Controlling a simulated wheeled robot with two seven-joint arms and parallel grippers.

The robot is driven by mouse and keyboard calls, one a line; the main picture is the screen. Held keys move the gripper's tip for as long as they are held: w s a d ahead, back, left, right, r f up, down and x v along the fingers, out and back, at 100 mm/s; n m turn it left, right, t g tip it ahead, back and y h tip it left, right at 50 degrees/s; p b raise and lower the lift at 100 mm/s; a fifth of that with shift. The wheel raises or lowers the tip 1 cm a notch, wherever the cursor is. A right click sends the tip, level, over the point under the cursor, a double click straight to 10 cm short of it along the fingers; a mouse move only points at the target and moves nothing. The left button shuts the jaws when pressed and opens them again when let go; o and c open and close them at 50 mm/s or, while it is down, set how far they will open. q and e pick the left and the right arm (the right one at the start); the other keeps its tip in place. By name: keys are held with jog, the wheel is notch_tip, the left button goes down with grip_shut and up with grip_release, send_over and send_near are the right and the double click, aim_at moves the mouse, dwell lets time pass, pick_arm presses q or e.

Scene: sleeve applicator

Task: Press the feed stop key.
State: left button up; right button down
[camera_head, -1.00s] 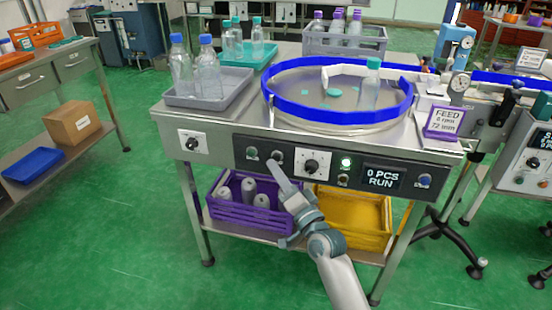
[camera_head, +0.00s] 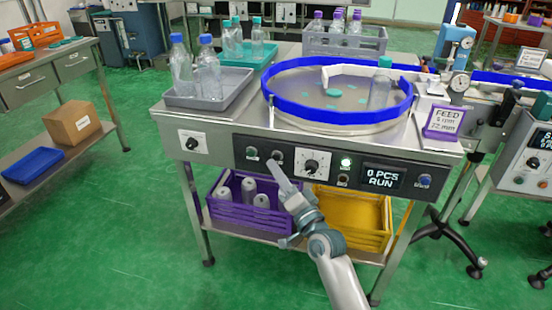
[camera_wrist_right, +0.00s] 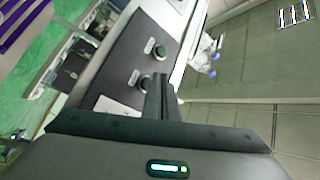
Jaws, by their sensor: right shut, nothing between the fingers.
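The control panel (camera_head: 330,170) runs along the front of the steel feed table. I cannot read which key is feed stop. My right gripper (camera_head: 273,167) is shut and empty, its tip just in front of the second key. In the right wrist view, the fingers (camera_wrist_right: 161,84) end close to a round key (camera_wrist_right: 135,78); contact is unclear. My left gripper is out of view.
The display (camera_head: 382,177) reads "0 PCS RUN". A blue-rimmed turntable (camera_head: 300,113) with a capped bottle (camera_head: 381,88) stands above the panel. A purple crate (camera_head: 233,212) and a yellow crate (camera_head: 355,222) sit on the shelf below, behind my arm.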

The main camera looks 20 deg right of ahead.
jog(key=shift+w+d, duration=0.5)
jog(key=shift+w, duration=0.2)
dwell(1.3)
jog(key=shift+s+a, duration=0.1)
dwell(0.3)
jog(key=shift+s+a+p, duration=0.35)
jog(key=shift+s+p, duration=0.25)
jog(key=shift+p, duration=0.05)
jog(key=s+a+p, duration=0.1)
jog(key=s, duration=0.1)
jog(key=s+a+p, duration=0.1)
jog(key=s+a, duration=0.1)
jog(key=shift+s, duration=0.1)
dwell(0.5)
jog(key=shift+d, duration=0.1)
dwell(0.5)
